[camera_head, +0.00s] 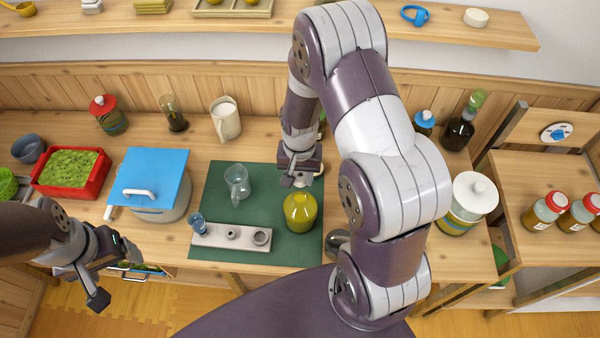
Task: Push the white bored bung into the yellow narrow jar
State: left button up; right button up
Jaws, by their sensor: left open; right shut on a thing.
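The yellow narrow jar (299,214) stands upright on the green mat, at its right side. My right gripper (299,179) is just above and behind the jar's mouth, shut on a small whitish thing that looks like the white bored bung (300,183). The fingers hide most of the bung, and I cannot tell whether it touches the jar's mouth. My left gripper (112,276) is open and empty at the lower left, in front of the table edge.
A pot with a blue board (152,178) is further left.

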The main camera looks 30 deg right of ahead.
aim_at(300, 185)
jog(key=shift+w+d, duration=0.1)
jog(key=shift+w, duration=0.05)
jog(key=shift+w+f+b, duration=0.1)
jog(key=shift+f+b, duration=0.2)
jog(key=shift+f, duration=0.25)
jog(key=shift+f+b, duration=0.6)
jog(key=shift+f, duration=0.15)
jog(key=shift+f+b, duration=0.85)
jog(key=shift+f, duration=0.4)
jog(key=shift+f+b, duration=0.5)
jog(key=shift+f, duration=0.2)
jog(key=shift+r, duration=0.1)
jog(key=shift+p, duration=0.35)
jog(key=shift+f+b, duration=0.95)
jog(key=shift+f, duration=0.4)
